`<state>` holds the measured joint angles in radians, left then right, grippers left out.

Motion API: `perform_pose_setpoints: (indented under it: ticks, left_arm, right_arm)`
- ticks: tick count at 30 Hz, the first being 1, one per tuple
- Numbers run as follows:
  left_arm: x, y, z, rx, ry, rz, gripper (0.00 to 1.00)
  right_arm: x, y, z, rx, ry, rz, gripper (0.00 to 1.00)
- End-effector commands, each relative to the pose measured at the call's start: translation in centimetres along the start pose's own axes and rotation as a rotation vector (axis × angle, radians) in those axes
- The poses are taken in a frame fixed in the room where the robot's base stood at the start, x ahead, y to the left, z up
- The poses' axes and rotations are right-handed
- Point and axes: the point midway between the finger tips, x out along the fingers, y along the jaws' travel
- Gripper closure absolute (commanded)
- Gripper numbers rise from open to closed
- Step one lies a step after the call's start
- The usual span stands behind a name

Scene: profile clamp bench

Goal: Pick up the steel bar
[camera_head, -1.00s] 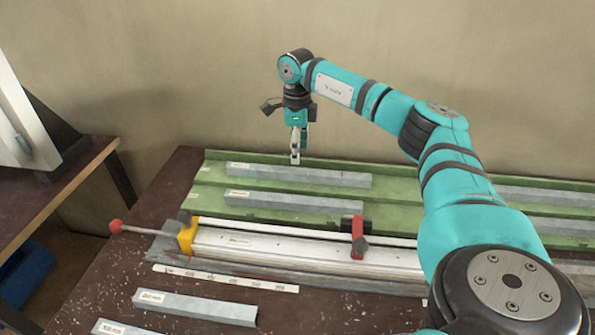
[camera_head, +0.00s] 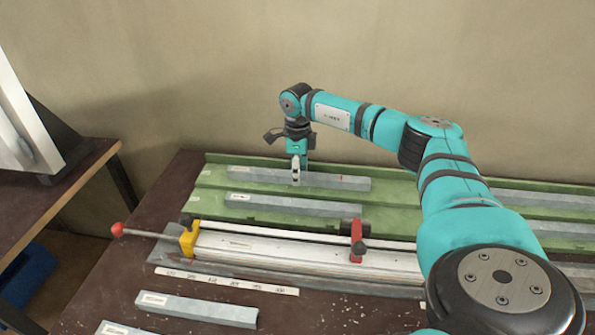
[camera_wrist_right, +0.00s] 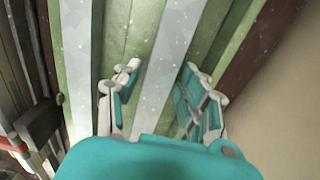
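A long grey steel bar (camera_head: 335,182) lies in the rear channel of the green rack (camera_head: 208,180). A second grey bar (camera_head: 280,203) lies in the channel in front of it. I cannot tell how deep the fingertips reach. My left gripper is not in view.
In front of the rack is a clamp rail with a yellow end block (camera_head: 188,239), a red clamp (camera_head: 356,240) and a red-knobbed rod (camera_head: 118,229). A paper scale (camera_head: 225,281) and more bars (camera_head: 197,308) lie nearer. The wall (camera_head: 220,80) stands behind the rack.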

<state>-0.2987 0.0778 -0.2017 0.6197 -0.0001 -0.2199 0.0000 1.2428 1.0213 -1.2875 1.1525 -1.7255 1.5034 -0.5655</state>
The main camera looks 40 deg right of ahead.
Motion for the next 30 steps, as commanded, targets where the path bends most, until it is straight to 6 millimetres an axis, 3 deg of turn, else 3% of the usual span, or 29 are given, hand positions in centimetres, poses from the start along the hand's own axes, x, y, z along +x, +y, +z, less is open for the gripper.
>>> perform_pose_setpoints:
  ticks: [1, 9, 22, 26, 30]
  left_arm:
    - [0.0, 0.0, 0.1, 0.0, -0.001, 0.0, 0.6]
    - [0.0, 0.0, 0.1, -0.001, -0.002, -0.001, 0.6]
    - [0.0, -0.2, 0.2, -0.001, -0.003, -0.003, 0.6]
    - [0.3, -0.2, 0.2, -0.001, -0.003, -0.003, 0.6]
    - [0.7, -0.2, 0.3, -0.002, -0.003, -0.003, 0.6]
  right_arm:
    - [0.0, 0.0, 0.0, 0.0, 0.0, 0.0, 0.68]
    - [-0.1, 0.0, 0.0, 0.0, 0.0, 0.0, 1.0]
    - [-0.5, -0.1, 0.1, 0.001, -0.003, -0.002, 1.0]
    - [-2.1, -0.1, 0.1, 0.002, -0.005, -0.004, 1.0]
    - [-4.9, -0.1, 0.1, 0.001, -0.006, -0.004, 1.0]
